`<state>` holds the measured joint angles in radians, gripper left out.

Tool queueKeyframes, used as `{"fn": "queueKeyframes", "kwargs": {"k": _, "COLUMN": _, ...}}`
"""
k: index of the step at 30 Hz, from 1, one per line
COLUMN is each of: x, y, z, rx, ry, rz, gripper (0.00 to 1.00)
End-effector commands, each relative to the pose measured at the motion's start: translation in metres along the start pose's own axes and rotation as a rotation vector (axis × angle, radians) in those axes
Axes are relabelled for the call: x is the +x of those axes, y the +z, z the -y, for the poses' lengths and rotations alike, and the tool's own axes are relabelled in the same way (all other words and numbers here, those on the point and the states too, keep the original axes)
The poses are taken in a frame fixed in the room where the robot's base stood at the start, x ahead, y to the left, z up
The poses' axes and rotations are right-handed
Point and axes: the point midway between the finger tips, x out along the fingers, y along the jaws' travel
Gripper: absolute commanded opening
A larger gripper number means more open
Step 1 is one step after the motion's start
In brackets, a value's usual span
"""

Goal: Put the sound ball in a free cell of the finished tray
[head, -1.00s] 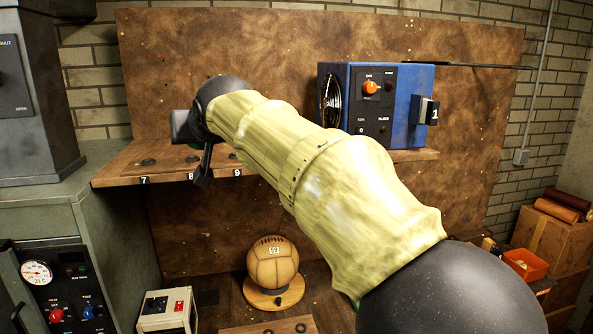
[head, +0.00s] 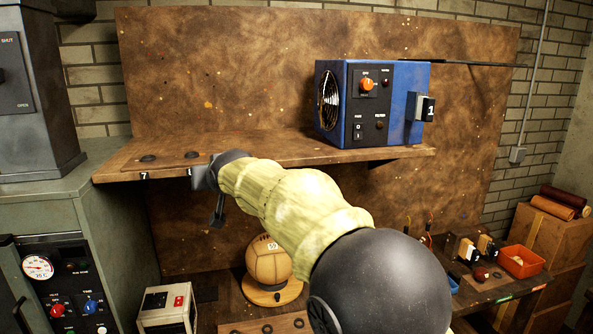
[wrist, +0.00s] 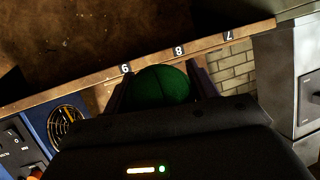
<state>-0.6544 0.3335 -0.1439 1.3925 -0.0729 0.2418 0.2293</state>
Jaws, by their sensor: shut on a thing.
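My gripper (wrist: 162,72) is shut on a dark green ball (wrist: 165,88), which sits between its two fingers in the wrist view. A board (head: 170,166) with dark ring-shaped seats lies on the shelf's left part; two seats show empty above the labels 7 and 8. My arm hides the area of label 9. The wrist view shows labels 9, 8 and 7 upside down along the shelf edge (wrist: 200,51).
A blue fan machine (head: 345,108) marked 1 stands on the shelf's right part. Below, a tan numbered ball (head: 268,262) rests on a round wooden stand. A grey cabinet (head: 100,205) stands at left. A side table at right holds a red tray (head: 522,262).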

Motion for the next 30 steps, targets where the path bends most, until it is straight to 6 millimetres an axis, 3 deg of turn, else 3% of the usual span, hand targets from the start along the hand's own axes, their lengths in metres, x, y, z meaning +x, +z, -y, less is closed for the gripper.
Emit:
{"fn": "queueKeyframes", "kwargs": {"k": 1, "x": 0.018, "y": 0.020, "z": -0.011, "rx": 0.005, "ry": 0.013, "rz": 0.008, "gripper": 0.33}}
{"fn": "queueKeyframes", "kwargs": {"k": 6, "x": 0.062, "y": 0.077, "z": -0.053, "rx": 0.026, "ry": 0.054, "rz": 0.005, "gripper": 0.33}}
{"fn": "queueKeyframes", "kwargs": {"k": 15, "x": 0.114, "y": 0.191, "z": -0.125, "rx": 0.064, "ry": 0.121, "rz": -0.001, "gripper": 0.33}}
{"fn": "queueKeyframes", "kwargs": {"k": 23, "x": 0.127, "y": 0.298, "z": -0.186, "rx": 0.097, "ry": 0.184, "rz": -0.007, "gripper": 0.33}}
{"fn": "queueKeyframes", "kwargs": {"k": 30, "x": 0.112, "y": 0.398, "z": -0.240, "rx": 0.131, "ry": 0.258, "rz": -0.015, "gripper": 0.33}}
